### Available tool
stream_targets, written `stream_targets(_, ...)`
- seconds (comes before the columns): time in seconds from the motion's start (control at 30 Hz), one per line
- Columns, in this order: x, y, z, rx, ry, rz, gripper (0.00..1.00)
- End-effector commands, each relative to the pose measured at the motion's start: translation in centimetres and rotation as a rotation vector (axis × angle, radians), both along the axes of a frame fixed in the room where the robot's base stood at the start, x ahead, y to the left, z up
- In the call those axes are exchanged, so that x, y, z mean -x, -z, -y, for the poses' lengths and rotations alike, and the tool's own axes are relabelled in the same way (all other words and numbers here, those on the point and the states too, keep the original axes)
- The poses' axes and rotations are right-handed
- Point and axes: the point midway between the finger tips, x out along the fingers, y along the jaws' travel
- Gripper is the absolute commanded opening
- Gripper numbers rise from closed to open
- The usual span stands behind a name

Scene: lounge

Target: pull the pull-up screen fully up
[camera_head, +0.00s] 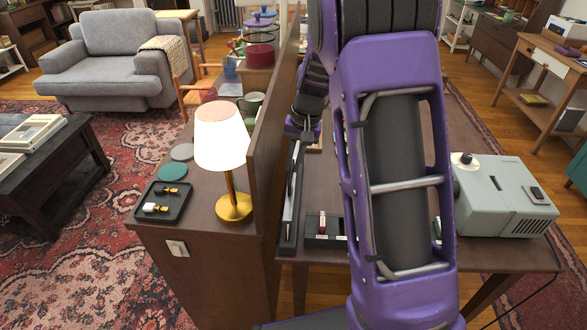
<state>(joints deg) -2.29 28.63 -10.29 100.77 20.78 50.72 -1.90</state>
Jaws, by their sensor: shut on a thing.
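The pull-up screen (290,205) shows as a long, narrow black casing with a thin light strip along it. It lies lengthwise on the wooden table, close beside the brown upright panel, and I see it almost end-on. How far its sheet is raised cannot be told from this angle. My gripper (308,138) is at the far end of the casing, small and dark below my purple wrist. It is shut on the screen; its fingertips and the exact grip point are hard to make out. My purple arm hides much of the table behind it.
The upright panel (266,130) stands close left of the screen. A lit lamp (234,205) and a black tray (180,206) are on the cabinet beyond it. A dark open box (322,241) sits right of the casing. A pale green projector (490,205) stands at the table's right.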

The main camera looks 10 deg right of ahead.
Motion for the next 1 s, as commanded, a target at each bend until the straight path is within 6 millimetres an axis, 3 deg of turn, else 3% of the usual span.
stream_targets(0.03, -0.2, -3.0, 0.1, 0.000, 0.002, 0.008, 0.00)
stream_targets(0.1, -0.2, -5.2, 0.1, 0.001, 0.001, 0.009, 0.00)
stream_targets(0.5, -0.2, -14.9, 0.1, 0.001, 0.002, 0.010, 0.00)
stream_targets(0.7, -0.2, -17.5, 0.0, 0.000, 0.001, 0.007, 0.00)
stream_targets(1.0, -0.1, -18.4, 0.1, 0.001, 0.001, 0.005, 0.00)
